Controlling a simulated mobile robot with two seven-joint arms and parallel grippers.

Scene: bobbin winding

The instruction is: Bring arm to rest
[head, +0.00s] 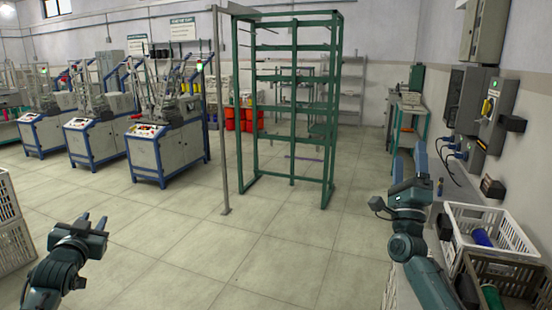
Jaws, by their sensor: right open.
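My left arm comes in at the lower left, and its gripper (94,219) is over the floor with its two fingers apart and nothing between them. My right arm rises at the lower right beside the crates. Its gripper (408,157) points up and away, with its fingers apart and no object seen between them. Neither gripper appears to touch anything.
A green rack (292,120) stands mid-room beside a thin metal post (221,130). Blue-framed winding machines (168,145) stand left. A white crate (500,222) and a dark crate (505,275) are at right, under wall boxes (465,95). The tiled floor (270,250) is clear.

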